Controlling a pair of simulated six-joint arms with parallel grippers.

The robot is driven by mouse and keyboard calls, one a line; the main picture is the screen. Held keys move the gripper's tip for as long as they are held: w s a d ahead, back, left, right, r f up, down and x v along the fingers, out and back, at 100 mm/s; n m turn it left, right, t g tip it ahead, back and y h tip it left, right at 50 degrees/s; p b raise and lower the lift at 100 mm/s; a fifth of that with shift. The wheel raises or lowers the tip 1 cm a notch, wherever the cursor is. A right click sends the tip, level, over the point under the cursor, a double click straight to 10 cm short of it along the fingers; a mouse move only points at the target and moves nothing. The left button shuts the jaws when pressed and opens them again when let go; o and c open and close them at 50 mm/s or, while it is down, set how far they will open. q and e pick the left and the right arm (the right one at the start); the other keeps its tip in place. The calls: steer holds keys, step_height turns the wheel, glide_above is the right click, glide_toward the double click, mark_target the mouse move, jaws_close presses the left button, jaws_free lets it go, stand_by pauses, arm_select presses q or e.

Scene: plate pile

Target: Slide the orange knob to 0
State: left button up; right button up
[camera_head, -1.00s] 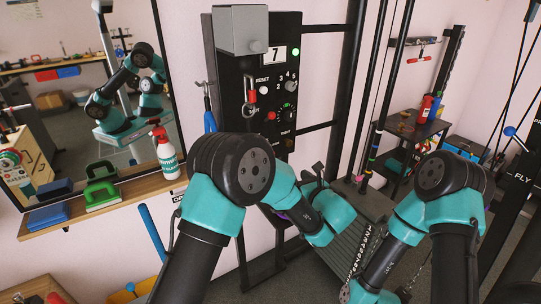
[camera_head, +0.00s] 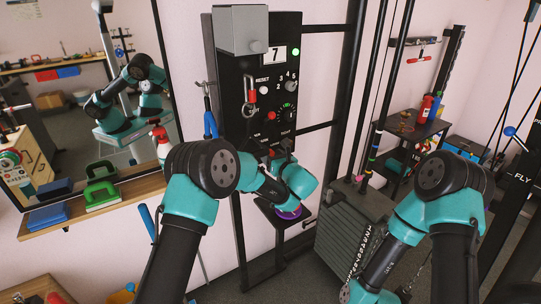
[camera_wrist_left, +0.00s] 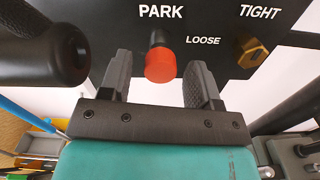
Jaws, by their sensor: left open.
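A red-orange round knob (camera_wrist_left: 160,66) stands out from the black panel (camera_wrist_left: 215,35) below the word PARK in the left wrist view. My left gripper (camera_wrist_left: 161,70) is open, with one finger on each side of this knob and visible gaps between. A brass-orange hex knob (camera_wrist_left: 252,52) sits to the right, below TIGHT. In the head view, my left gripper (camera_head: 281,154) is at the lower part of the tall black panel (camera_head: 284,45). I cannot make out a 0 mark in either view. My right gripper is out of view; only its arm shows.
The panel also carries a grey box (camera_head: 241,30), a 7 display (camera_head: 276,54), a dial (camera_head: 290,87) and a hanging red carabiner (camera_head: 250,95). A dark round handle (camera_wrist_left: 50,55) is close to the left finger. A weight stack (camera_head: 342,238) stands right of my left arm.

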arm_select(q)
steer(key=shift+w+a, duration=0.4)
steer(key=shift+w, duration=0.2)
steer(key=shift+c, duration=0.5)
jaws_close()
